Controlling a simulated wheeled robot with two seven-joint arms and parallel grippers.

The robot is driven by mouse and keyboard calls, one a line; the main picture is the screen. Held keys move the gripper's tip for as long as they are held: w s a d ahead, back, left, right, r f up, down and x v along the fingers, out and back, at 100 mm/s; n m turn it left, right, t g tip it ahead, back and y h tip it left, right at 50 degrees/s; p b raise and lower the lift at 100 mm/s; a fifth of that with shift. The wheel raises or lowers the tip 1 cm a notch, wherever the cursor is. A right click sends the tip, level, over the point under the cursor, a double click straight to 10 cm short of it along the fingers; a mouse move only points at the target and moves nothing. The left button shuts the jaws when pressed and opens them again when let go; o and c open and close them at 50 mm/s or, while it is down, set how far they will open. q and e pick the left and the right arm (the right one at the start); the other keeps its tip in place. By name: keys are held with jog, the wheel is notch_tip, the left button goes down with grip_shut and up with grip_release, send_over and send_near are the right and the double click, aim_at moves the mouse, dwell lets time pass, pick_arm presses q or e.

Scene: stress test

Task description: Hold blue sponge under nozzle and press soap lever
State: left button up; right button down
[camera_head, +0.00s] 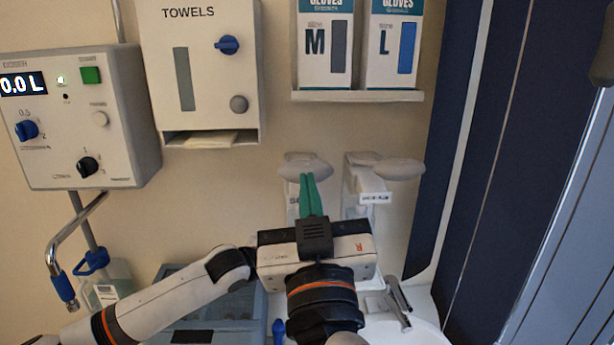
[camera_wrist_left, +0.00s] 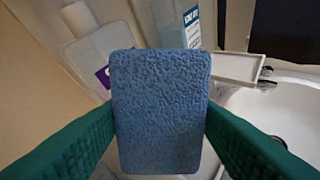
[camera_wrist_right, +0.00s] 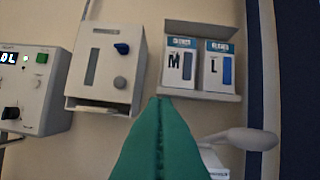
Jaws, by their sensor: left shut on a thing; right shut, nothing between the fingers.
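A blue sponge (camera_wrist_left: 160,110) is gripped between the green fingers of my left gripper (camera_wrist_left: 160,125) in the left wrist view. The sponge and left fingertips are hidden in the head view. My right gripper (camera_head: 309,178) is shut and empty, its green fingertips in front of the left dispenser's lever (camera_head: 294,163); contact is unclear. The left dispenser's lettering is mostly covered by the gripper. A second dispenser (camera_head: 370,198) with a white label and its own lever (camera_head: 397,168) stands to the right. No nozzle can be made out clearly.
A towel box (camera_head: 205,75), a glove shelf (camera_head: 357,96) and a control box (camera_head: 85,115) are on the wall. A bent metal spout (camera_head: 72,240) hangs at left. A white basin (camera_head: 390,333) with a tap (camera_head: 398,300) lies at lower right.

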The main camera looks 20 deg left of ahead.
notch_tip(320, 180, up, 4)
send_over(306, 169)
jog(key=s, duration=0.2)
jog(key=f, duration=0.2)
jog(key=d+f, duration=0.1)
jog(key=f, duration=0.1)
jog(key=shift+w+f, duration=0.1)
jog(key=shift+f, duration=0.15)
jog(key=shift+a, duration=0.1)
jog(key=shift+f, duration=0.1)
